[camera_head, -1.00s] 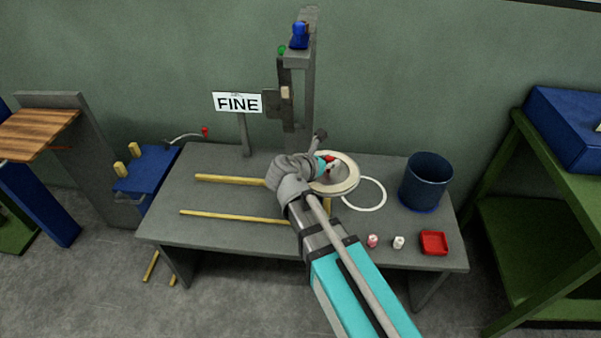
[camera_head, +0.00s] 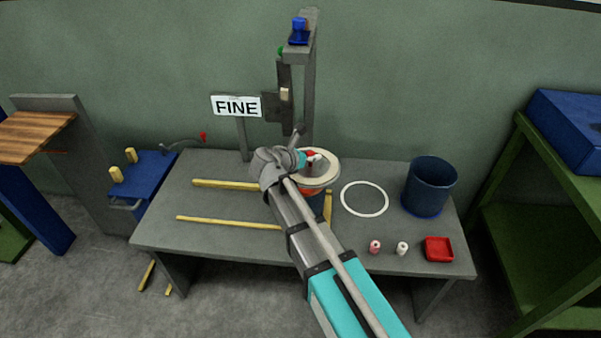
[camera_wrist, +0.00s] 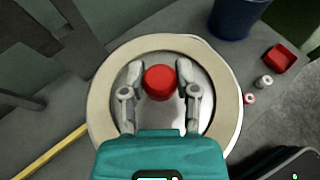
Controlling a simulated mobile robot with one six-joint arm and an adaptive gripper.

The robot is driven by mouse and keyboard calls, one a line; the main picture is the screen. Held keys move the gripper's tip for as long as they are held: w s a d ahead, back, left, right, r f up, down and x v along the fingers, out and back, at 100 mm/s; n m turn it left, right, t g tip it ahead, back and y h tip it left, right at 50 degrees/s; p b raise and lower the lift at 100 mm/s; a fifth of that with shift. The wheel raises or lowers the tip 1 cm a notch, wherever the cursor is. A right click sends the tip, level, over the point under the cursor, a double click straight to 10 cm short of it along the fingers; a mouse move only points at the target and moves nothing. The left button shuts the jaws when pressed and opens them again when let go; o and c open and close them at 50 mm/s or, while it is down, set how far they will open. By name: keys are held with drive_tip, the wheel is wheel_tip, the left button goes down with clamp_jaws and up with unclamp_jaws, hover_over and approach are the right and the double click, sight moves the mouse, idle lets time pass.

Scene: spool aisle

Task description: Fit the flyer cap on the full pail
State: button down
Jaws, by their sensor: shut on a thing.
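The flyer cap (camera_head: 321,176) is a round disc with a cream rim, a grey middle and a red knob (camera_wrist: 160,84). My gripper (camera_wrist: 160,76) is shut on the knob, one finger on each side. It also shows in the head view (camera_head: 311,158). The cap (camera_wrist: 97,108) hides the pail in the wrist view.
A dark blue pail (camera_head: 430,187) stands at the table's right, beside a white ring (camera_head: 364,214). A red tray (camera_head: 438,249) and two small spools (camera_head: 402,248) are in front. Yellow rails (camera_head: 225,184) lie left. A grey post (camera_head: 308,75) and FINE sign (camera_head: 237,106) stand behind.

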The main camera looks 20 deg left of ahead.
drive_tip(key=w+a+f+b, duration=0.2)
drive_tip(key=f+b, duration=0.1)
drive_tip(key=a+f+b, duration=0.1)
drive_tip(key=f, duration=0.1)
drive_tip(key=shift+w+a, duration=0.1)
drive_tip(key=shift+w, duration=0.3)
drive_tip(key=shift+w+a+f+b, duration=0.15)
drive_tip(key=shift+a+f+b, duration=0.05)
drive_tip(key=shift+f+b, duration=0.25)
drive_tip(key=shift+w+a+f+b, duration=0.15)
drive_tip(key=shift+f+b, duration=0.2)
drive_tip(key=shift+b, duration=0.2)
drive_tip(key=shift+s+f+b, duration=0.1)
drive_tip(key=shift+f+b, duration=1.1)
drive_tip(key=shift+f, duration=0.05)
drive_tip(key=shift+f, duration=0.15)
drive_tip(key=shift+c, duration=1.8)
unclamp_jaws()
drive_tip(key=shift+r, duration=0.2)
